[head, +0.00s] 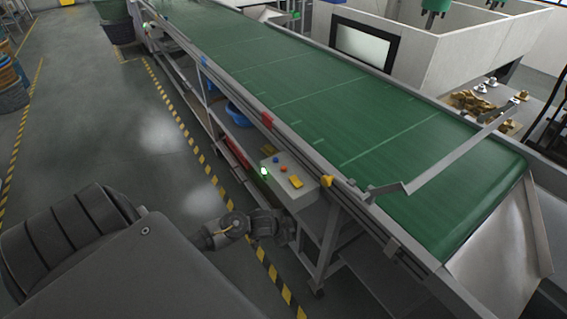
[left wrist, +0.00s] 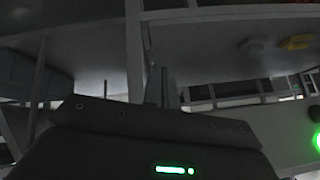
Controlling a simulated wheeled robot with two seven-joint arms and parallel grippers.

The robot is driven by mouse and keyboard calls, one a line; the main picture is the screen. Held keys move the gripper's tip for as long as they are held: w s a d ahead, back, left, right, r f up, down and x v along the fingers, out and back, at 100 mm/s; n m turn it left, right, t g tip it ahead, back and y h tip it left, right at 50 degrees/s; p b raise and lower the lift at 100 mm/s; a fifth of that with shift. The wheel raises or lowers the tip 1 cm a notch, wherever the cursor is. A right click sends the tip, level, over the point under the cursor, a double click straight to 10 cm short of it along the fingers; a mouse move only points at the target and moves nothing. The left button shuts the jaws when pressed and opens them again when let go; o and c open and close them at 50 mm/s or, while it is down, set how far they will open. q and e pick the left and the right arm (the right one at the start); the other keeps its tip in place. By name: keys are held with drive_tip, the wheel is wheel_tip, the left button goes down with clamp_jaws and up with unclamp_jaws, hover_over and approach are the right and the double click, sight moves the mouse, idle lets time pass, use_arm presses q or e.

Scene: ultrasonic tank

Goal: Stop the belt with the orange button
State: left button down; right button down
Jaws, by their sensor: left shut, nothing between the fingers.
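A pale grey control box (head: 291,186) is mounted on the near side of the belt frame. On its top are a small orange button (head: 283,169), a blue button (head: 275,160) and a yellow part (head: 296,181). A green lamp (head: 264,171) glows at its left end. My left gripper (head: 286,228) is below and in front of the box, apart from the orange button. In the left wrist view its fingers (left wrist: 162,88) are together and empty; a yellow part (left wrist: 296,42) and a green glow (left wrist: 318,140) show at right. The orange button is not clear there.
The green belt (head: 300,100) runs from back left to front right, with a metal guide arm (head: 450,157) across it. A yellow-orange knob (head: 327,181) sits on the near rail. Frame legs (head: 328,240) stand below. The floor at left (head: 120,150) is clear.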

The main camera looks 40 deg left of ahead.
use_arm(q)
drive_tip(key=w+r+m+t, duration=0.2)
drive_tip(key=w+r+m, duration=0.15)
drive_tip(key=r, duration=1.35)
drive_tip(key=shift+m, duration=0.55)
drive_tip(key=w+a+r, duration=0.1)
drive_tip(key=w+a, duration=0.1)
drive_tip(key=w+a+r, duration=0.1)
drive_tip(key=a+r, duration=0.1)
drive_tip(key=w+a+r+p, duration=0.1)
drive_tip(key=w, duration=0.1)
drive_tip(key=shift+w+a+r, duration=0.25)
drive_tip(key=shift+w+a, duration=0.05)
drive_tip(key=shift+a, duration=0.1)
wheel_tip(320, 180, up, 5)
hover_over(284, 169)
drive_tip(key=shift+s+a+f, duration=0.2)
drive_tip(key=shift+s+a, duration=0.05)
drive_tip(key=shift+a, duration=0.2)
drive_tip(key=shift+f, duration=0.15)
wheel_tip(284, 169, down, 8)
drive_tip(key=b, duration=0.8)
drive_tip(key=shift+f+b, duration=0.3)
drive_tip(key=shift+b, duration=0.05)
drive_tip(key=shift+f, duration=0.1)
